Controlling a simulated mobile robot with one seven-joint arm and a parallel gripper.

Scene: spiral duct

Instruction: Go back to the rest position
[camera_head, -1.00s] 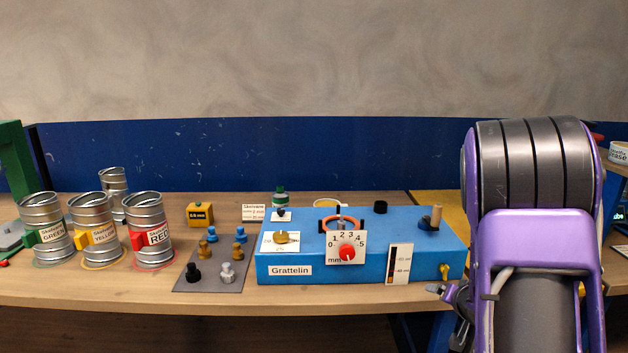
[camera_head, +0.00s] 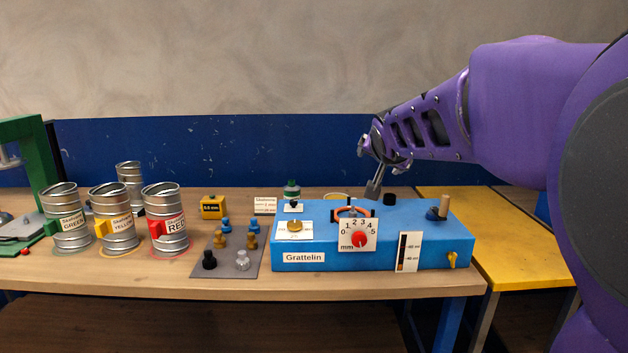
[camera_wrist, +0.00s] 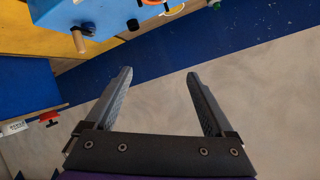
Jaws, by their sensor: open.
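My gripper (camera_head: 374,180) is raised over the back of the blue Grattelin machine (camera_head: 300,262), reaching in from the right on my purple arm. In the wrist view my gripper (camera_wrist: 158,85) has its two fingers spread wide with nothing between them. Beyond the fingers lie the blue back board and the grey wall. The blue machine (camera_wrist: 30,20) also shows at the top left of the wrist view, with its wooden handle. In the head view my gripper appears apart from the machine, above and behind its dial.
Several labelled metal cans (camera_head: 115,235) stand at the left by a green frame (camera_head: 45,165). A grey mat (camera_head: 228,265) holds several small coloured knobs. A yellow table (camera_head: 510,262) at the right is bare. The wall space above the bench is free.

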